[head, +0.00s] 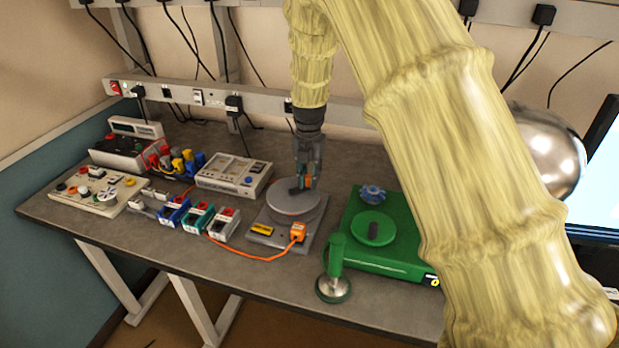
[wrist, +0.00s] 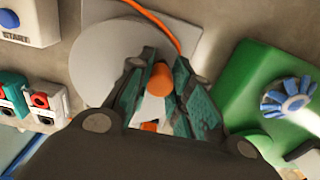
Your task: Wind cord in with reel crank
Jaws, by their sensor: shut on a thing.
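The cord reel is a grey disc (head: 291,200) on a flat grey base (head: 262,217), in the middle of the table. My gripper (head: 305,184) points down over the right part of the disc and is shut on the orange crank knob. The knob (wrist: 160,78) shows between the fingers in the wrist view, with the disc (wrist: 95,68) to its left. The rest of the crank is mostly hidden by my fingers. An orange cord (head: 245,256) runs across the table to an orange plug (head: 298,232) at the base's front right corner.
A green device (head: 395,250) with a blue knob stands close to the reel's right, with a green-handled round tool (head: 333,280) before it. Small coloured blocks (head: 198,218) and a white panel (head: 233,178) stand to the left. A power strip (head: 200,98) runs behind.

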